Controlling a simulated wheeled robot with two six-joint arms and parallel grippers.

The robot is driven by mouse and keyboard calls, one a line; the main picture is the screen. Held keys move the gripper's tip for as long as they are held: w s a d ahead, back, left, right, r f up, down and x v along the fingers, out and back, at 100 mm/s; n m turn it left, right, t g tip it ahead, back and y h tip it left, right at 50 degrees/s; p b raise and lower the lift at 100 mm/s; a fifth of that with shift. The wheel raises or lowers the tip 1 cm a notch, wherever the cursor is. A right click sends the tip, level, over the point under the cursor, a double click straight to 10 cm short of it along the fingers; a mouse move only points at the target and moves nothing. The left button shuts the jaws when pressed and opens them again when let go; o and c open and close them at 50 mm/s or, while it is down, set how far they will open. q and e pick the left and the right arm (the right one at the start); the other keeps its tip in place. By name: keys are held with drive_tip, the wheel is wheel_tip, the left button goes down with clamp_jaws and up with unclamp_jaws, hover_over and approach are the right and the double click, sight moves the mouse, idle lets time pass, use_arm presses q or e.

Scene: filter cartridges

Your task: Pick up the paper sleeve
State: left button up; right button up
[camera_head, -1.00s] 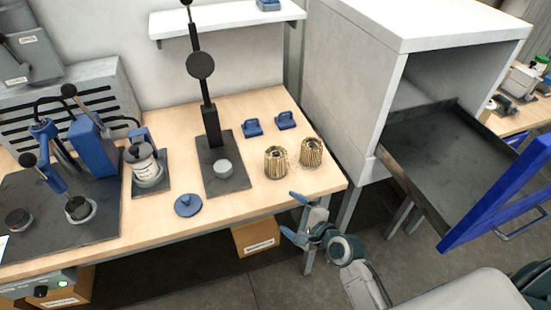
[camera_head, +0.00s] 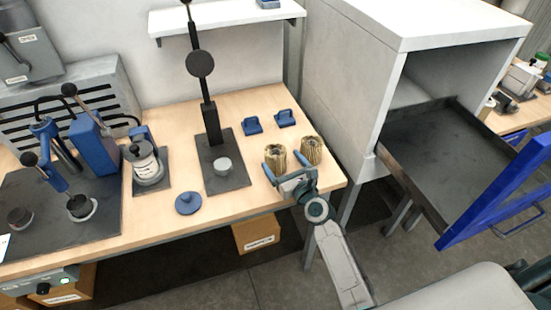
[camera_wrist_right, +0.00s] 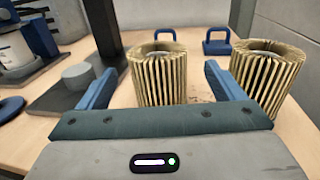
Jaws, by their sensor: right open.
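Two pleated tan paper sleeves stand upright near the right end of the wooden bench. The left paper sleeve (camera_head: 275,152) also shows in the right wrist view (camera_wrist_right: 158,75). The right paper sleeve (camera_head: 312,149) also shows there (camera_wrist_right: 268,75), behind and to the right of my right finger. My right gripper (camera_head: 282,163) is open and empty at the bench's front edge, with its fingers pointing at the left sleeve. In the right wrist view (camera_wrist_right: 160,85), that sleeve appears in the gap, with space on both sides. My left gripper is out of view.
Two blue handled blocks (camera_head: 252,125) (camera_head: 286,119) lie behind the sleeves. A black press stand (camera_head: 222,180) and a blue knobbed disc (camera_head: 188,203) are to the left. A cabinet (camera_head: 340,90) with an open dark tray (camera_head: 450,165) stands at the right.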

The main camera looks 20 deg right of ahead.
sight(275, 151)
drive_tip(key=w, duration=0.3)
drive_tip(key=w+a, duration=0.1)
drive_tip(key=w, duration=0.1)
drive_tip(key=shift+a+r, duration=0.1)
drive_tip(key=shift+r, duration=0.15)
drive_tip(key=shift+s+r, duration=0.1)
drive_tip(key=shift+s, duration=0.05)
drive_tip(key=shift+c, duration=0.8)
drive_tip(key=c, duration=0.9)
